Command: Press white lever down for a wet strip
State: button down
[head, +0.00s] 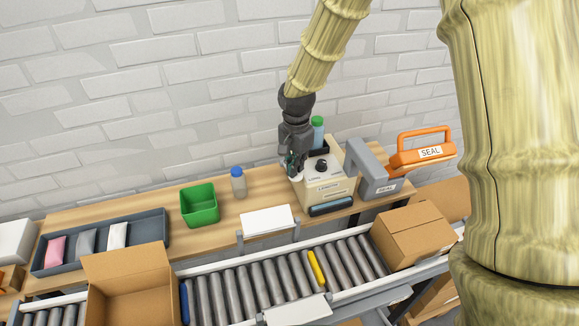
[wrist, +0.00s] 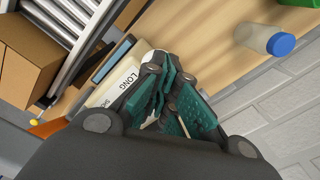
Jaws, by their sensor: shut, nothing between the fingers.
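A beige dispenser (head: 325,193) stands on the bench in the head view, with a dark knob (head: 321,166) and a green-capped bottle (head: 318,127) at its back. My gripper (head: 291,164) is shut and empty, low at the dispenser's left side. A small white piece (head: 297,177) shows just under the fingers; it may be the white lever, but most of it is hidden.
A grey sealer (head: 372,172) and an orange-handled "SEAL" tool (head: 424,152) stand to the right. A blue-capped bottle (head: 238,182) and a green bin (head: 199,206) are to the left. A roller conveyor (head: 240,292) with cardboard boxes (head: 414,235) runs in front.

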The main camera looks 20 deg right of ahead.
aim_at(297, 177)
jog(key=shift+s+f, duration=0.2)
jog(key=shift+f, duration=0.35)
jog(key=shift+s+f, duration=0.15)
jog(key=shift+f, duration=0.35)
dwell(0.6)
jog(key=shift+s+f, duration=0.15)
jog(key=shift+f, duration=0.15)
jog(key=shift+s+f+b, duration=0.2)
jog(key=shift+f+b, duration=0.15)
jog(key=shift+f, duration=0.2)
dwell(0.3)
jog(key=shift+s+f, duration=0.2)
dwell(0.4)
jog(key=shift+s+f, duration=0.45)
jog(key=shift+s+a+f+b, duration=0.1)
jog(key=shift+s+f+b, duration=0.3)
jog(key=shift+f+b, duration=0.05)
jog(key=shift+w, duration=0.1)
jog(key=shift+w+d+f, duration=0.2)
jog(key=shift+w+f, duration=0.05)
jog(key=shift+w, duration=0.35)
